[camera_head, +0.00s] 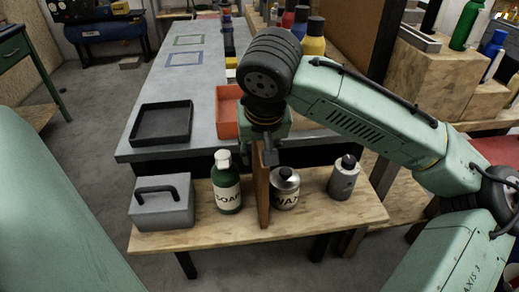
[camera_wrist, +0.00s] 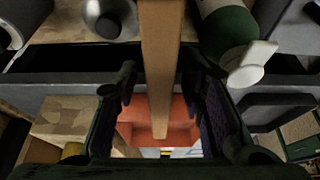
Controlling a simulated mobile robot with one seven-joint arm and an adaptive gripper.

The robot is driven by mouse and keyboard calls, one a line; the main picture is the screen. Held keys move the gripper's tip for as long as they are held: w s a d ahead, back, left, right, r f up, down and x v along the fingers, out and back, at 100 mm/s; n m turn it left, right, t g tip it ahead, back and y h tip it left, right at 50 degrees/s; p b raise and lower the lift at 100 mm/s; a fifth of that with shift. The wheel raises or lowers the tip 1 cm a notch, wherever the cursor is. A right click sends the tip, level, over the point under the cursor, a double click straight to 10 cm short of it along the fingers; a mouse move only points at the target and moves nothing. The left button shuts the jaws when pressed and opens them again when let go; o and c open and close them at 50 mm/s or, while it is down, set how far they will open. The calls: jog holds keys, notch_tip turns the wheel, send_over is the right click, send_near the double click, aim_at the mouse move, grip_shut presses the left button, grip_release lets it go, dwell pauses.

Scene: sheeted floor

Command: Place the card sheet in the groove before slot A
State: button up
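A thin brown upright sheet (camera_head: 263,190), which looks like the card sheet, stands edge-on at the front bench between the soap bottle and the wax can. In the wrist view its long top edge (camera_wrist: 161,60) runs down the middle. My gripper (camera_head: 264,152) is above the bench at the sheet's top. In the wrist view my gripper's fingers (camera_wrist: 158,85) lie on either side of the sheet, with gaps visible, so it looks open. I cannot make out a groove or a slot A label. The sheet's foot is partly hard to see.
The front bench (camera_head: 330,222) also holds a grey box with handle (camera_head: 162,205), a green soap bottle (camera_head: 227,190), a wax can (camera_head: 285,190) and a grey canister (camera_head: 343,180). Behind are a black tray (camera_head: 162,137) and an orange tray (camera_head: 227,122) on the grey table (camera_head: 150,92).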

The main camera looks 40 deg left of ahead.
jog(key=shift+f, duration=0.25)
jog(key=shift+c, duration=0.2)
grip_shut()
dwell(0.5)
dwell(0.4)
